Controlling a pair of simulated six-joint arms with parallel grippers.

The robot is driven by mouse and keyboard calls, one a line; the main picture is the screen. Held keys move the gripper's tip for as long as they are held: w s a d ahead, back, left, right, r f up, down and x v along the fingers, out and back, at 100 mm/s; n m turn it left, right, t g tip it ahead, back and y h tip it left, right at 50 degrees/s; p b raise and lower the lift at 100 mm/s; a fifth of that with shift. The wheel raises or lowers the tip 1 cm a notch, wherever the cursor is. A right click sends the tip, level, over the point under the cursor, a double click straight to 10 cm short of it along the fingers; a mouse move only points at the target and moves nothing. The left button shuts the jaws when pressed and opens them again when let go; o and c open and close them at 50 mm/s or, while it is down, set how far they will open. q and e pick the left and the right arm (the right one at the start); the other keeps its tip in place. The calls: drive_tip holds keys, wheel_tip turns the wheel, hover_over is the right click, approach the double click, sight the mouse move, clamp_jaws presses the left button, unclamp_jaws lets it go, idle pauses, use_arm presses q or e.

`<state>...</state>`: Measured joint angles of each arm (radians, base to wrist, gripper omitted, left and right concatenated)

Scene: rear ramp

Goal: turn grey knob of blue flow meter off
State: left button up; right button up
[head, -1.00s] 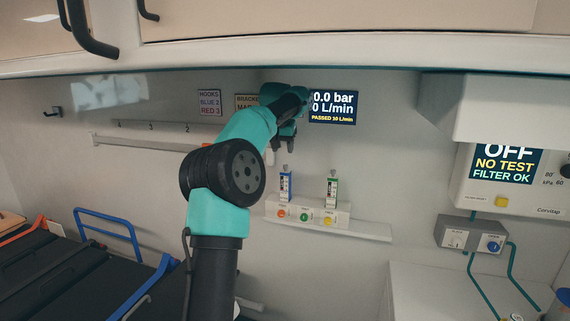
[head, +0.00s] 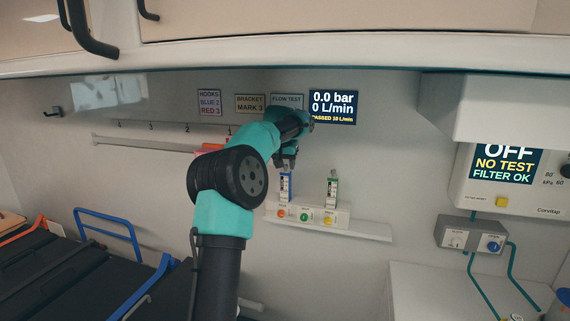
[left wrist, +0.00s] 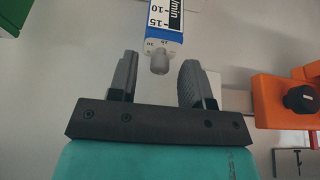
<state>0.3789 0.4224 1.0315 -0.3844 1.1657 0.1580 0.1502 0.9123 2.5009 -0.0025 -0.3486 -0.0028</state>
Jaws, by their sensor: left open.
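The blue flow meter (head: 286,187) stands upright on the white outlet block on the back wall. My left gripper (head: 286,161) is just above it in the head view and hides its top. In the left wrist view the blue flow meter (left wrist: 165,22) comes in from the top edge, scale upside down. Its grey knob (left wrist: 160,62) points toward my left gripper (left wrist: 155,80), whose open fingers stand to either side of the knob line. The knob looks at or just beyond fingertip level; no contact shows. My right gripper is in neither view.
A green flow meter (head: 332,190) stands close to the right on the same outlet block (head: 343,212). An orange clamp with a black knob (left wrist: 300,98) is beside the gripper in the wrist view. The wall display (head: 333,107) reads 0.0 bar, 0 L/min.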

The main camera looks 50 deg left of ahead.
use_arm(q)
clamp_jaws()
idle(0.4)
drive_tip(key=shift+n, duration=0.5)
drive_tip(key=n+g+y, duration=0.1)
drive_tip(key=n, duration=0.2)
drive_tip(key=shift+w+d, duration=0.15)
drive_tip(key=shift+w+n+g+y, duration=0.1)
drive_tip(key=shift+n+g+y, duration=0.55)
drive_tip(key=shift+n, duration=1.35)
unclamp_jaws()
